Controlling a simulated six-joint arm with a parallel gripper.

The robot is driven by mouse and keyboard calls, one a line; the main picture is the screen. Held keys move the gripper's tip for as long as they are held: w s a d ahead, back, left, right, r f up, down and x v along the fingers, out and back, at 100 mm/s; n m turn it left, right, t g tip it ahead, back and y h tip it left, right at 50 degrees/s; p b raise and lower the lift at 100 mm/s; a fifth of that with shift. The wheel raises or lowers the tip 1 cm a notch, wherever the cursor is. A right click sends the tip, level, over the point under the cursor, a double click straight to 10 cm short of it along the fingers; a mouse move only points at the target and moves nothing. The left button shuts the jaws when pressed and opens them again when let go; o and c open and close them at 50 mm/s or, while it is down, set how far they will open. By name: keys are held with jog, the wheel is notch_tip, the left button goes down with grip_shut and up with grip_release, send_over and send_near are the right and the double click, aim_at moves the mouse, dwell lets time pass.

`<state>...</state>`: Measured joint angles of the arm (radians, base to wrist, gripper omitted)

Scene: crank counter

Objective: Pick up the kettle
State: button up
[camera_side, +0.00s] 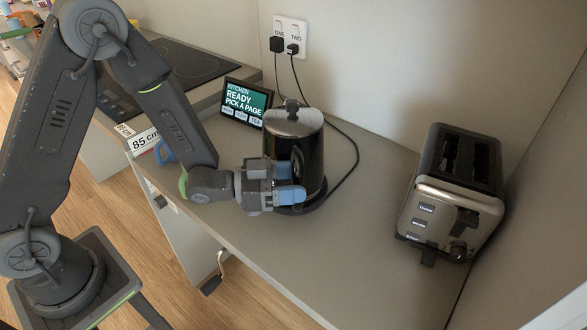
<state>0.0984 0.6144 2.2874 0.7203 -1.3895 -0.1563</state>
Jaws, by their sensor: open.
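The kettle (308,143) is black with a silver lid and a dark knob. It stands upright on a dark round base (309,207) on the grey counter. My gripper (290,182) is at the left front of the kettle, low on its side, with blue fingertips pointing right toward it. The gripper is open, and one blue fingertip overlaps the kettle's lower body in the picture. I cannot tell whether the fingers touch the kettle.
A silver and black toaster (455,195) stands on the right. A small screen (245,103) is behind the gripper, left of the kettle. Black cords run from the wall socket (290,36) behind the kettle. A cooktop (185,65) is at back left. The counter between kettle and toaster is clear.

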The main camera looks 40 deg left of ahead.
jog(key=shift+w+d, duration=0.35)
jog(key=shift+d, duration=0.05)
grip_shut()
jog(key=shift+w+r, duration=0.1)
dwell(1.0)
